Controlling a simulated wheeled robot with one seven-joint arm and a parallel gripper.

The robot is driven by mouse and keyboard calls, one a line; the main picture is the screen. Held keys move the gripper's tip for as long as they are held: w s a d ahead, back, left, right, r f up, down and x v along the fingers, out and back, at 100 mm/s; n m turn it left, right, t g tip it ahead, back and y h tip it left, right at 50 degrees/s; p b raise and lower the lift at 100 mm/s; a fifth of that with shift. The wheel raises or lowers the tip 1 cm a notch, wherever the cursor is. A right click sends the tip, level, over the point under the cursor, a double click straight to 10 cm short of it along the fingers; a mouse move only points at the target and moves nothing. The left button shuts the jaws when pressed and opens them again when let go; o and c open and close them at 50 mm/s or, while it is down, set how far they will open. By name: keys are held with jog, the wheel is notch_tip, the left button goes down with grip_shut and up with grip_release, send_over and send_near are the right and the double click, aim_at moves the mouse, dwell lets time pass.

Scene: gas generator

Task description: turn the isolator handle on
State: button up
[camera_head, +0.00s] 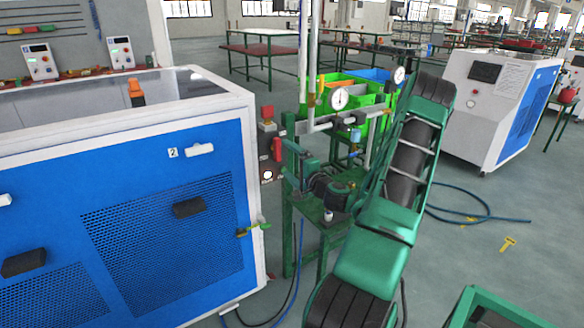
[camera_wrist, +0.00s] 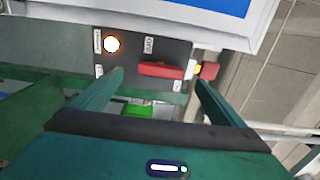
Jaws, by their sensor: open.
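The red isolator handle (camera_wrist: 161,70) lies across the dark panel (camera_wrist: 172,50) in the wrist view. In the head view the handle (camera_head: 277,149) stands roughly upright beside the blue cabinet's right edge. My gripper (camera_wrist: 159,78) is open, with one green finger on either side of the handle in the wrist view. Nothing is held. I cannot tell how far the fingertips are from the handle or whether they touch it.
A lit round lamp (camera_wrist: 111,44) and small labels are on the panel. A red knob with a yellow collar (camera_wrist: 209,70) sticks out at its side. The blue cabinet (camera_head: 150,220) borders the panel; a pressure gauge (camera_head: 340,98) and pipes stand right of it.

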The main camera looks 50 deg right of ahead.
jog(key=shift+v, duration=2)
jog(key=w+a+n+g+y, duration=0.1)
jog(key=w+a+n+y, duration=0.3)
jog(key=a, duration=0.5)
jog(key=s+a+f+n+g+y, duration=0.25)
jog(key=a+n+g, duration=0.2)
jog(key=a, duration=0.35)
jog(key=s+a+f+n+g+y, duration=0.2)
jog(key=s+a+n+g+y, duration=0.15)
jog(key=a+n, duration=0.3)
jog(key=s+r+g+h, duration=0.3)
jog(key=s+r+g, duration=0.1)
jog(key=s, duration=0.9)
jog(key=s+r+g+h, duration=0.2)
jog(key=s+r+g, duration=0.2)
jog(key=s, duration=0.9)
notch_tip(320, 180, up, 2)
jog(key=shift+a+r+m+g+h, duration=0.15)
jog(key=shift+a+m+g+h, duration=0.15)
jog(key=shift+a+m+h, duration=0.1)
jog(key=shift+s, duration=0.1)
